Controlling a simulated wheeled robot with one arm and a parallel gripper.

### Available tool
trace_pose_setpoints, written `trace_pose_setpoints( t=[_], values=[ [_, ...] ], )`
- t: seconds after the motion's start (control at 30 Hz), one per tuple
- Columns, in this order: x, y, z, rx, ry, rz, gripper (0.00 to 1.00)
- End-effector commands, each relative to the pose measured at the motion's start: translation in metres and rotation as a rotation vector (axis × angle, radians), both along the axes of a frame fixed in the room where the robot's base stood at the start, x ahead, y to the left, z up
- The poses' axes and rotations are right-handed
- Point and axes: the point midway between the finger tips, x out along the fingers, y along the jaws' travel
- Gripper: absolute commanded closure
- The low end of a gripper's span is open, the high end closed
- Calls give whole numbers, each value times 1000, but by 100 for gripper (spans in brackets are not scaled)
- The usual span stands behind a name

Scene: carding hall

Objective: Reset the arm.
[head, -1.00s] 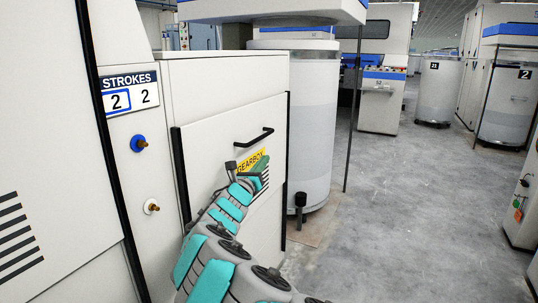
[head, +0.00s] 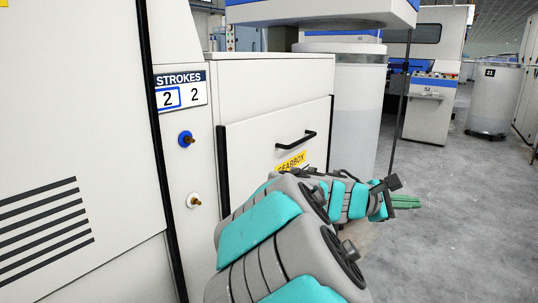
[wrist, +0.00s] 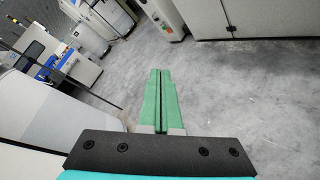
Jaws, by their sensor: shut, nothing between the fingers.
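My gripper (head: 405,202) is at the end of my grey and teal arm, right of the gearbox door in the head view. Its green fingers lie together with nothing between them, pointing right. In the wrist view my gripper (wrist: 160,88) shows as two green fingers side by side, over bare grey floor. The arm stretches across the lower part of the head view and hides part of the gearbox panel (head: 250,145).
The panel has a black handle (head: 296,140) and a yellow GEARBOX label (head: 291,162). A STROKES counter (head: 181,92) sits left. A tall white can (head: 357,110) stands behind my arm. The floor (head: 460,210) at right is clear.

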Motion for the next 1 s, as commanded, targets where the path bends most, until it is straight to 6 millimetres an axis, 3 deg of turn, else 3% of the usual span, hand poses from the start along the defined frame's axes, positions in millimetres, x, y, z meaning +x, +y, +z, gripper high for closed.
trace_pose_setpoints(
  t=[0.03,0.17,0.33,0.5,0.6,0.7,0.8,1.0],
  values=[
    [-30,-6,-15,126,-53,-66,100],
    [-100,2,-68,446,-158,-239,100],
    [-178,62,-134,845,-214,-450,100],
    [-265,106,-167,1079,-243,-741,100],
    [-304,133,-178,1165,-239,-880,100],
    [-330,154,-184,1218,-227,-976,100],
    [-344,166,-187,1248,-220,-1029,100],
    [-348,169,-187,1255,-219,-1043,100]
  ],
)
